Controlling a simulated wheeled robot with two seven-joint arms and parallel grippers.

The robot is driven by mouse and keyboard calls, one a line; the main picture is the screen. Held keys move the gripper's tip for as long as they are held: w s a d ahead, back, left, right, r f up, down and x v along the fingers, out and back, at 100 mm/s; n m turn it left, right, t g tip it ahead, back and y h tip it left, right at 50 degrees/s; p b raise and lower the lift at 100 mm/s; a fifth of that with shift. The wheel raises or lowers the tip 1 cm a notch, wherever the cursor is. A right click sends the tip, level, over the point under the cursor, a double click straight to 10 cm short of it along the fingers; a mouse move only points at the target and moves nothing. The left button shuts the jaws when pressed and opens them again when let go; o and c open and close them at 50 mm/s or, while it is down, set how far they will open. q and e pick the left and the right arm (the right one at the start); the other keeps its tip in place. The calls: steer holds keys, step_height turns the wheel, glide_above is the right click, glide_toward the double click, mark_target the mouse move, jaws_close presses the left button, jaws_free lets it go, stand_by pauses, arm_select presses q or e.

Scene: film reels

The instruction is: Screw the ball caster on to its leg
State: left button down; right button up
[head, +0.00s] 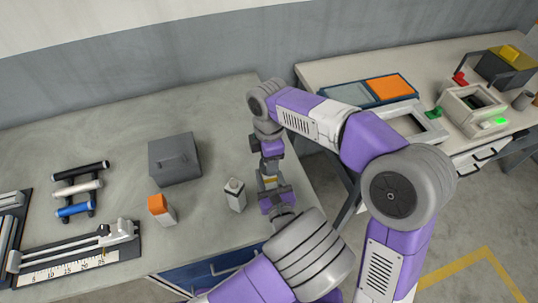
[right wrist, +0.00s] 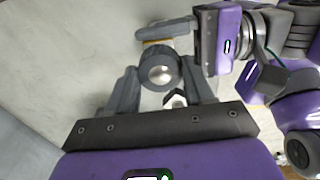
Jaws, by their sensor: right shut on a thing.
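The ball caster (right wrist: 162,72), a dark round housing with a shiny silver ball, sits between the fingers of my right gripper (right wrist: 163,92). The right gripper (head: 269,165) is shut on it and points down near the table's right edge in the head view. My left gripper (head: 276,198) is just below it there, very close. In the right wrist view the left gripper (right wrist: 168,28) is behind the caster, with a yellowish strip (right wrist: 155,42) at its finger. The leg cannot be made out clearly. I cannot tell whether the caster touches it, or whether the left jaws are shut.
A grey box (head: 174,160), an orange-topped block (head: 161,208) and a small grey-white block (head: 235,194) stand left of the grippers. A rack of bars (head: 78,190) and a ruler device (head: 75,262) lie further left. A second table (head: 330,70) with equipment stands at right.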

steer(key=shift+f, duration=0.25)
steer(key=shift+f, duration=0.55)
stand_by(0.4)
steer(key=m, duration=0.4)
steer(key=shift+m, duration=0.4)
steer(key=m, duration=0.9)
steer(key=shift+m, duration=0.4)
steer(key=m, duration=0.5)
